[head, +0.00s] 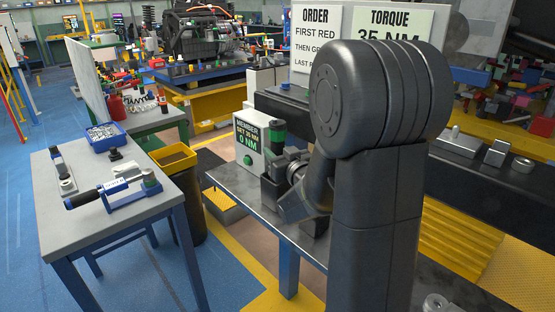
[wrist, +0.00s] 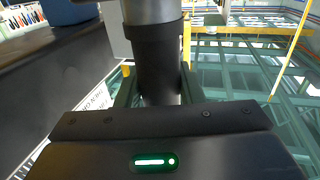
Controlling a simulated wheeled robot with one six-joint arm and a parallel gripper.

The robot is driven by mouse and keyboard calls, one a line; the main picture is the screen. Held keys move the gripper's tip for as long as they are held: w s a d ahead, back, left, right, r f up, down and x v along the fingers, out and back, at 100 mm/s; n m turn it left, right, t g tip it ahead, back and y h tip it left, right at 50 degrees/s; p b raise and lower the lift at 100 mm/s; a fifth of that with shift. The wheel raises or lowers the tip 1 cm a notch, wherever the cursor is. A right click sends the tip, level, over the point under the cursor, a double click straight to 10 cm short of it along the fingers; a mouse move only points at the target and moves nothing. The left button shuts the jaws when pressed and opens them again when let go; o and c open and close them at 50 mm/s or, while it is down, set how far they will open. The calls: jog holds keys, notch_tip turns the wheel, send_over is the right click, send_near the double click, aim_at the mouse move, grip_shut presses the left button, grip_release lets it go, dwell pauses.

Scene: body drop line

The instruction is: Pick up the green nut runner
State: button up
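The green nut runner (head: 276,136) is a dark upright tool with a green band. It stands at the near bench beside a white display box, partly hidden by my arm. My gripper (head: 274,187) is at its lower part, low over the bench edge. In the wrist view a dark cylinder (wrist: 159,62) stands between the two fingers of my gripper, with a finger close on either side. I cannot tell whether the fingers touch it. My arm hides most of the grasp in the head view.
The white display box (head: 249,146) reads 0 NM, close left of the tool. The grey bench (head: 238,183) runs along under it. A yellow-topped bin (head: 174,158) stands between.

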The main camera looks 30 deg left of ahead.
jog(key=shift+r, duration=0.15)
grip_shut()
notch_tip(320, 180, up, 18)
jog(key=shift+p, duration=0.6)
jog(key=o, duration=0.6)
grip_release()
grip_shut()
